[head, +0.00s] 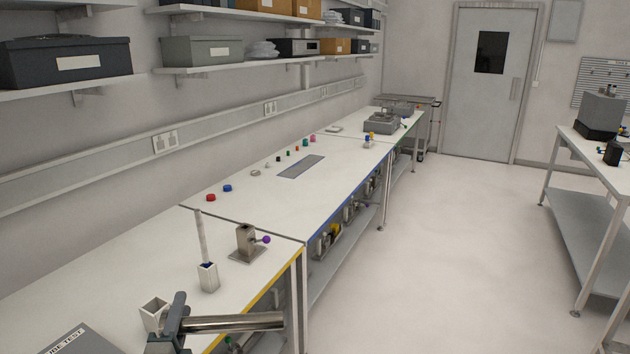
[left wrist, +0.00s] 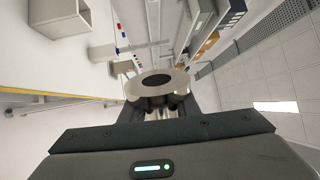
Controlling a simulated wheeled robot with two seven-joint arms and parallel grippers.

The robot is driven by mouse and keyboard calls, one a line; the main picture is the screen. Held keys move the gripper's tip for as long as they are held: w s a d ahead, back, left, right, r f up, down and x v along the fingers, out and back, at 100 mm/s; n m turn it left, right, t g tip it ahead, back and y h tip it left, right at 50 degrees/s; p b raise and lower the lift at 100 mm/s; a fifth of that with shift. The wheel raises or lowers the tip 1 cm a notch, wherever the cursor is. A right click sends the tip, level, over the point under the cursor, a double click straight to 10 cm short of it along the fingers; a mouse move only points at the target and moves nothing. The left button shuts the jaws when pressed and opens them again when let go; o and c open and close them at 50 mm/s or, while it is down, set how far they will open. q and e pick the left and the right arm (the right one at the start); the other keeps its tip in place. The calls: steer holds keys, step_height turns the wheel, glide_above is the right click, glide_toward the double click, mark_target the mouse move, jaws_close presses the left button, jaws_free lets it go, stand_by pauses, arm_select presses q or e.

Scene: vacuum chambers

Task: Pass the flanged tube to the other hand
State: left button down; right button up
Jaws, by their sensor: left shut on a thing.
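The flanged tube (head: 240,322) is a shiny metal cylinder in the head view. It lies roughly level, pointing right from my left gripper (head: 178,322), beside the front edge of the near bench. My left gripper is shut on it. In the left wrist view, the tube's round flange (left wrist: 158,83) with a dark bore faces the camera between the fingers of the left gripper (left wrist: 155,108). The flange hides most of the tube behind it there. My right gripper is in neither view.
On the near bench (head: 110,262) stand an open square holder (head: 155,312), a holder with an upright rod (head: 208,277), and a metal fixture with a purple knob (head: 246,243). Small coloured parts sit farther along. The floor (head: 450,260) to the right is clear.

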arm_select(q)
steer(key=s+d+m+h, duration=0.2)
steer(key=s+d+h, duration=0.1)
steer(key=s+d, duration=1)
steer(key=s, duration=0.4)
steer(key=shift+s, duration=0.15)
steer(key=shift+d+r, duration=0.1)
steer(key=w+d+r+m+g+h, duration=0.2)
steer(key=w+d+r+m+h, duration=0.2)
steer(key=d, duration=0.4)
steer(key=w+d+r+m+g+h, duration=0.2)
steer(key=w+d+r+m+h, duration=0.2)
steer(key=d+h, duration=0.4)
step_height(320, 180, up, 2)
steer(key=shift+w+d+h, duration=0.4)
steer(key=shift+w+d, duration=0.1)
steer(key=shift+w, duration=0.15)
